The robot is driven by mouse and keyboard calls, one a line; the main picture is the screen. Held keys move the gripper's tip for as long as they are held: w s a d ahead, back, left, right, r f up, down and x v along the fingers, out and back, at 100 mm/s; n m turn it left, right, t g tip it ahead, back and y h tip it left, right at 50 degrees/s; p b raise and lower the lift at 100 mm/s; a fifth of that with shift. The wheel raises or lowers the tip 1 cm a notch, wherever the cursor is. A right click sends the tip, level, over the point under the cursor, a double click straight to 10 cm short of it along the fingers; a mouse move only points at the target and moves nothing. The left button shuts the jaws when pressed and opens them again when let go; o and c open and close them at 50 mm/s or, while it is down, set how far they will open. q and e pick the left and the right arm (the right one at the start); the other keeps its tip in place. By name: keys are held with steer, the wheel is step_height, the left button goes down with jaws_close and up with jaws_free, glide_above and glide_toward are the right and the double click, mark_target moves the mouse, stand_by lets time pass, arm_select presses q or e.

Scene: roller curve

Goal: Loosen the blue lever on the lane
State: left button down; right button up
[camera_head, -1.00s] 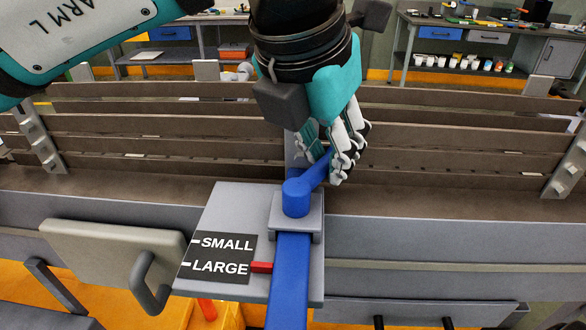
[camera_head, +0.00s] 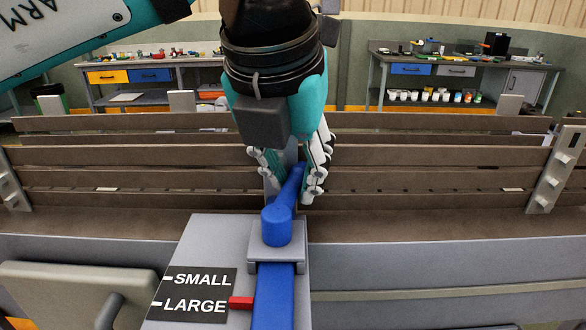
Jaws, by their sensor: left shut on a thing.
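The blue lever (camera_head: 290,191) stands on a grey bracket at the edge of the lane. Its round hub (camera_head: 277,226) is nearest me and its handle points away and slightly right. My left gripper (camera_head: 291,183) reaches down from above, with one finger on each side of the handle, and is shut on it. The fingers partly hide the handle's far end. Below the hub, a blue bar (camera_head: 274,295) with a red pointer (camera_head: 241,302) lies beside a black SMALL/LARGE label (camera_head: 194,294). The pointer is level with LARGE. My right gripper is not in view.
The lane's brown slatted rails (camera_head: 420,160) run across behind the lever, with grey metal brackets (camera_head: 556,170) at the sides. A beige panel with a grey handle (camera_head: 75,290) is at the lower left. Workbenches (camera_head: 455,62) stand farther back.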

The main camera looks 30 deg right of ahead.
mark_target(279, 204)
arm_select(q)
steer(key=c, duration=1.2)
jaws_free()
steer(key=v, duration=1.2)
